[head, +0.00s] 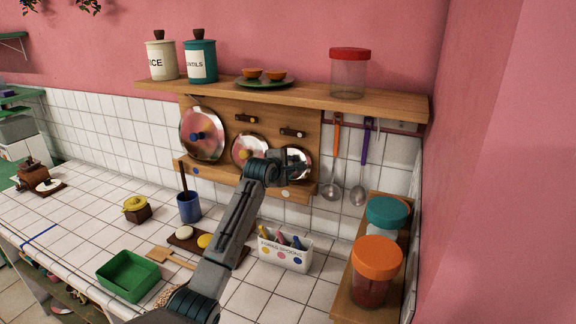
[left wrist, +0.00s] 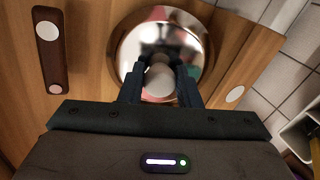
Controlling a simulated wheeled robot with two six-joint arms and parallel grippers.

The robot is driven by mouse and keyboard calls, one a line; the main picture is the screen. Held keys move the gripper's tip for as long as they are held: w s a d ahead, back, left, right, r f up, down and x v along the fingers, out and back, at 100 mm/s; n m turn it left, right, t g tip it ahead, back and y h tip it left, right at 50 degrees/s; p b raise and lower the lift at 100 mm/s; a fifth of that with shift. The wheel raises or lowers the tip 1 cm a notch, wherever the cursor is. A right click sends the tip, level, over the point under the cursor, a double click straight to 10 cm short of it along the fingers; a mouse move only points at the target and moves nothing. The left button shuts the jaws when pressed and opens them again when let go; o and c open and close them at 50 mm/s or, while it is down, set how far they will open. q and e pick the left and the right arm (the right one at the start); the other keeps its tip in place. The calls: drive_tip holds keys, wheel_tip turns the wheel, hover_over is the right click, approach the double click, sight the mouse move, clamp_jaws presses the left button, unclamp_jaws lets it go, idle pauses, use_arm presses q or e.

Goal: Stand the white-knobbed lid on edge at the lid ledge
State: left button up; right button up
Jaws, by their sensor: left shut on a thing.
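The white-knobbed lid (head: 303,155) is a small shiny metal disc, upright at the right end of the wooden backboard. My left gripper (head: 298,167) is shut on its white knob, which shows between the fingers in the left wrist view (left wrist: 158,82). The lid's face (left wrist: 160,28) is toward the gripper. The wooden lid ledge (head: 228,182) runs along the bottom of the backboard, with a blue dot and a white dot (head: 285,193) on its front. The lid's lower edge is close to the ledge near the white dot; my gripper partly hides it, so I cannot tell whether it rests there. My right gripper is not in view.
A blue-knobbed lid (head: 201,136) and a yellow-knobbed lid (head: 245,149) stand at the ledge to the left. Ladles (head: 330,190) hang to the right. A white caddy (head: 284,255) and a blue cup (head: 189,208) stand below.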

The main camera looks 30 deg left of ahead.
use_arm(q)
drive_tip(key=shift+f, duration=0.2)
drive_tip(key=o, duration=1.1)
drive_tip(key=shift+s+r, duration=0.1)
drive_tip(key=shift+s, duration=0.4)
drive_tip(key=b+v, duration=0.4)
drive_tip(key=v, duration=0.6)
drive_tip(key=shift+w, duration=0.1)
